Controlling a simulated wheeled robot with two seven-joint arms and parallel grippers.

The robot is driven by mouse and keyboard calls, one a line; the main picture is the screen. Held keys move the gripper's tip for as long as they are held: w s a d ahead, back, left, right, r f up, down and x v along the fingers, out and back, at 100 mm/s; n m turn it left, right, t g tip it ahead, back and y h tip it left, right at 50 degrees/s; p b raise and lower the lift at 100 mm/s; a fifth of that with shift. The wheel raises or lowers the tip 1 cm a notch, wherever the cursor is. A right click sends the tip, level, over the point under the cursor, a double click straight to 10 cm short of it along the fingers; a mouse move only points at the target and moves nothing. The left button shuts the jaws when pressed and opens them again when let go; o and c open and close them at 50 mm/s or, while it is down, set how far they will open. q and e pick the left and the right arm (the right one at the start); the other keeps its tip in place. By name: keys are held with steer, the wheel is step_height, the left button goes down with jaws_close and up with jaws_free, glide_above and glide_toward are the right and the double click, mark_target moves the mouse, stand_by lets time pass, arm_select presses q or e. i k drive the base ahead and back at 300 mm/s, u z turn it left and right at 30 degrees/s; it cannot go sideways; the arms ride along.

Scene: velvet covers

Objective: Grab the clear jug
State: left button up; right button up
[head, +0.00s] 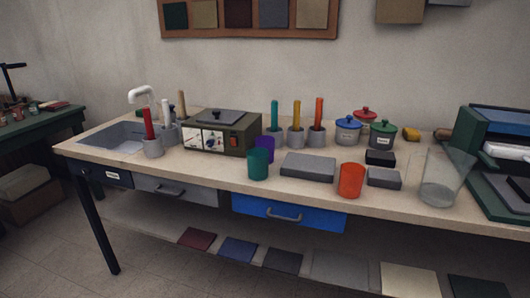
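The clear jug (441,177) stands upright on the right part of the workbench (230,183), close to its front edge. It is see-through, with a wide mouth, and shows the bench and a green machine's edge behind it. Neither of my grippers shows in the head view.
Left of the jug are a small grey block (384,178), a black block (380,158) and an orange cup (351,180). A green machine (490,160) stands close on its right. Lidded pots (382,135) stand behind. A blue drawer (288,213) is under the bench.

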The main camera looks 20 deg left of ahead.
mark_target(446, 169)
steer(key=k, duration=0.6)
steer(key=u, duration=0.85)
steer(key=i, duration=1.55)
steer(key=z, duration=0.55)
